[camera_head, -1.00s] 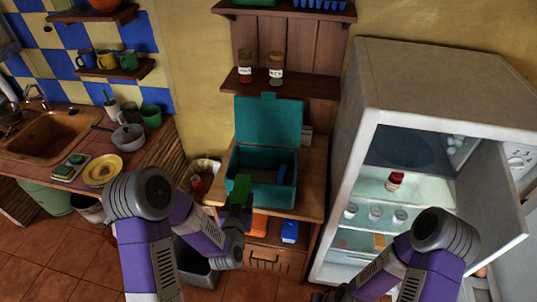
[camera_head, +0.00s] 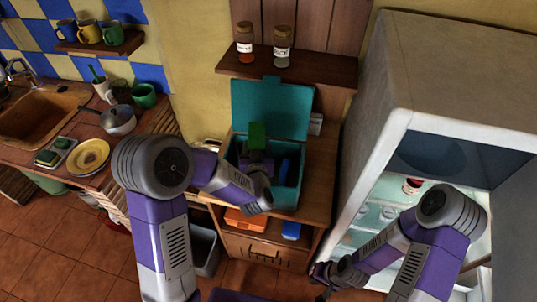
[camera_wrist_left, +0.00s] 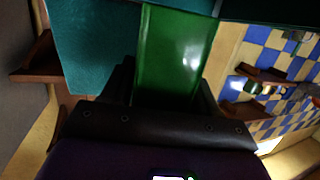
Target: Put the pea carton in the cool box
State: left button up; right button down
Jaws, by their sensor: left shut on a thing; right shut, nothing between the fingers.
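The green pea carton (camera_head: 257,135) is upright in my left gripper (camera_head: 257,156), which is shut on it. It also shows in the left wrist view (camera_wrist_left: 172,55) between the fingers. The teal cool box (camera_head: 293,197) stands on the wooden stand with its lid (camera_head: 290,105) open against the back. The carton and gripper are over the box's opening, in front of the lid; I cannot tell how far above the box floor. A blue item (camera_head: 284,170) is inside the box. My right gripper (camera_head: 321,275) is shut and empty, low by the fridge.
A fridge (camera_head: 440,75) stands open at the right, with a red-capped jar (camera_head: 411,186) inside. A shelf (camera_head: 290,62) with two jars is above the cool box. A sink counter (camera_head: 85,125) is at the left. An orange item (camera_head: 245,219) is under the stand's top.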

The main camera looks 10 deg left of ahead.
pick_arm(q)
jog(key=shift+s+f, duration=0.2)
jog(key=shift+f, duration=0.25)
jog(key=shift+f+b, duration=1.55)
jog(key=shift+f, duration=0.65)
jog(key=o, duration=1.4)
